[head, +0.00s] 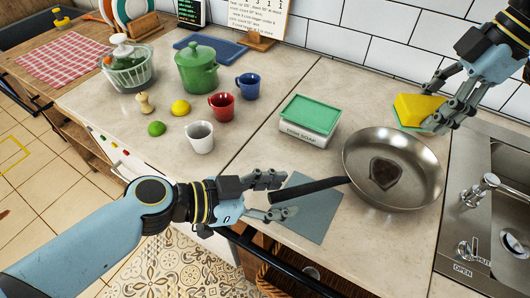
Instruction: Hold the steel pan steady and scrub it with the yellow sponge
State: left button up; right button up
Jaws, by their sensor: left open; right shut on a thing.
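The steel pan (420,170) lies on the counter at the right, with a dark burnt patch (385,173) inside it. Its black handle (318,187) points left. My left gripper (287,196) is open, with its fingers on either side of the handle's end. I cannot tell whether they touch it. My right gripper (438,110) is shut on the yellow sponge (414,107), above the pan's far rim. A green layer shows along the sponge's lower left edge. The fingers hide the sponge's right side.
A sink with a tap (485,188) is right of the pan. A green-lidded box (308,117) stands behind the handle, and a grey cloth (312,222) lies under it. Mugs, a green pot (196,70) and fruit stand at the left. The counter's front edge is close.

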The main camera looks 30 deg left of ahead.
pick_arm(q)
jog(key=shift+w+d+f, duration=0.25)
jog(key=shift+w+d, duration=0.15)
jog(key=shift+w, duration=0.1)
grip_shut()
dwell(1.1)
